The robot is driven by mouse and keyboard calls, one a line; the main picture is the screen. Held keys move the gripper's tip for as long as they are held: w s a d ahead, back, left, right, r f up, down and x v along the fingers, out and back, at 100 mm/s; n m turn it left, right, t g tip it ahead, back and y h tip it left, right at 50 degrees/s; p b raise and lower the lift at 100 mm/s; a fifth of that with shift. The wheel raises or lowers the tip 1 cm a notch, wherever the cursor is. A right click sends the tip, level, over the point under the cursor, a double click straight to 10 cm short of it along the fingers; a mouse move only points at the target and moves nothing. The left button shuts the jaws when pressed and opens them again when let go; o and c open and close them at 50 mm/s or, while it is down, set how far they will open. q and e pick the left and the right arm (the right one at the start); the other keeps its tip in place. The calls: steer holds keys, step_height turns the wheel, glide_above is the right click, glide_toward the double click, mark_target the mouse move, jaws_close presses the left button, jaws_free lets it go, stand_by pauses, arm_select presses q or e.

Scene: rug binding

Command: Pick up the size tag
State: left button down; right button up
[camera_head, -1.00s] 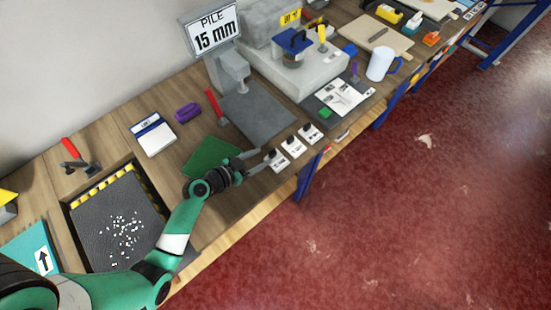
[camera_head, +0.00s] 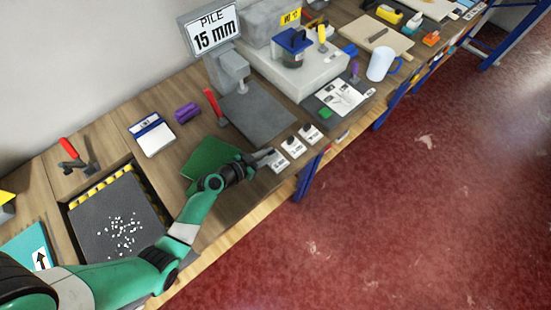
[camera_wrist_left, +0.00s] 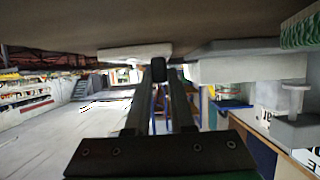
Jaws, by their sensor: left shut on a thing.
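Three white size tags with black knobs lie in a row near the front edge of the bench. My left gripper (camera_head: 269,155) is at the nearest size tag (camera_head: 279,164), with its fingers shut on that tag's black knob. In the left wrist view the fingertips of my left gripper (camera_wrist_left: 158,76) close around the black knob (camera_wrist_left: 158,67), and the pale tag plate (camera_wrist_left: 132,52) shows beside it. The tag appears to be on or very near the bench top. The middle tag (camera_head: 295,150) and the far tag (camera_head: 311,136) stand apart from the gripper. My right gripper is not seen.
A green mat piece (camera_head: 206,160) lies beside my left arm. A grey plate (camera_head: 262,118) under the pile gauge sign (camera_head: 214,33) is behind the tags. A dark tray (camera_head: 100,210) with white bits is at the left. The bench's front edge is close to the tags.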

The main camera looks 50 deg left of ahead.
arm_select(q)
steer(key=r+p, duration=0.1)
steer(key=r, duration=0.1)
steer(key=d+r+p, duration=0.1)
steer(key=r+p, duration=0.1)
steer(key=r, duration=0.1)
steer(key=shift+s+r, duration=0.1)
steer(key=shift+s, duration=0.05)
steer(key=s+d+r+p, duration=0.2)
steer(key=d+r, duration=0.2)
steer(key=d, duration=0.2)
steer(key=s+d+r+p, duration=0.2)
steer(key=d+r+p, duration=0.1)
steer(key=d, duration=0.3)
steer(key=shift+s+r+p, duration=0.35)
steer(key=shift+s+r, duration=0.05)
steer(key=shift+d, duration=0.1)
